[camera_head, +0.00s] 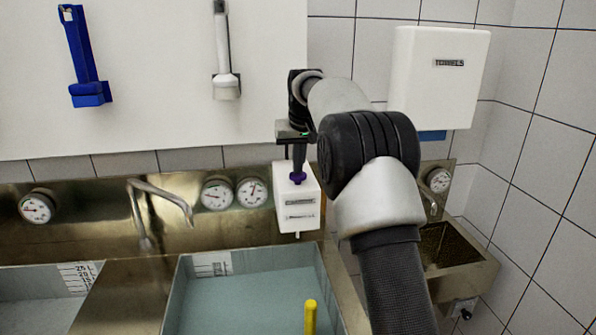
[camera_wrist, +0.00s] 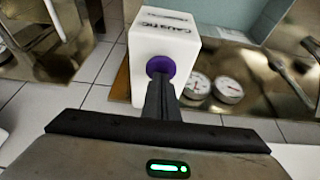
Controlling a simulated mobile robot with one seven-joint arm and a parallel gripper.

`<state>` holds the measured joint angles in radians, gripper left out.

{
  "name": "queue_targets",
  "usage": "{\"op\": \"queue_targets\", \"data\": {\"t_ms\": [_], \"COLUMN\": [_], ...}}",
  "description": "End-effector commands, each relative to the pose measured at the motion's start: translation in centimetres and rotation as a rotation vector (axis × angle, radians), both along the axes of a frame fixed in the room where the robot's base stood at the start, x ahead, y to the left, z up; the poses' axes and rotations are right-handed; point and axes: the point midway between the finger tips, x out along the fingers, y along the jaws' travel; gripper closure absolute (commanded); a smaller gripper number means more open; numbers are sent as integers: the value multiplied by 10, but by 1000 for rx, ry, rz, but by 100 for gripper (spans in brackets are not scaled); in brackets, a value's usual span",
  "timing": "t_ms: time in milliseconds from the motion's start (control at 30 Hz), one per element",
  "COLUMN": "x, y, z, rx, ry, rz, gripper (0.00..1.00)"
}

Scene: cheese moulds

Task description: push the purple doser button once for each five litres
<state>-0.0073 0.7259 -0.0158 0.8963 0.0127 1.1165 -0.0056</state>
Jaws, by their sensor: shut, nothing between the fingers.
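The white doser (camera_head: 298,205) hangs on the steel back panel between the basin and my arm. Its label reads "CAUSTIC" in the wrist view, where the doser body (camera_wrist: 165,38) fills the top centre. The purple button (camera_head: 298,178) is on top of the doser. It also shows in the wrist view (camera_wrist: 160,64), partly covered by my fingertips. My gripper (camera_head: 298,168) is shut and empty, fingers pointing down at the button. The fingertips (camera_wrist: 160,80) overlap the button in both views; I cannot tell if they press it.
A water-filled basin (camera_head: 178,300) with a level scale (camera_head: 212,264) stands below, with a yellow handle (camera_head: 310,318) in it. Round gauges (camera_head: 217,194) and a tap (camera_head: 160,205) are left of the doser. A towel box (camera_head: 438,78) and small sink (camera_head: 480,275) are at right.

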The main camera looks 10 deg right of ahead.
Motion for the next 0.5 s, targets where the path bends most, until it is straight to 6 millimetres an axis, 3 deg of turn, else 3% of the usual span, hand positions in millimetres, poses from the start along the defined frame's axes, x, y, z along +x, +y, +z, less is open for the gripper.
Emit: {"op": "queue_targets", "data": {"t_ms": [133, 500], "x": [-1, -1], "y": [0, 0], "z": [-11, -6], "rx": [0, 0], "ry": [8, 10], "rz": [0, 0], "gripper": [100, 100]}}
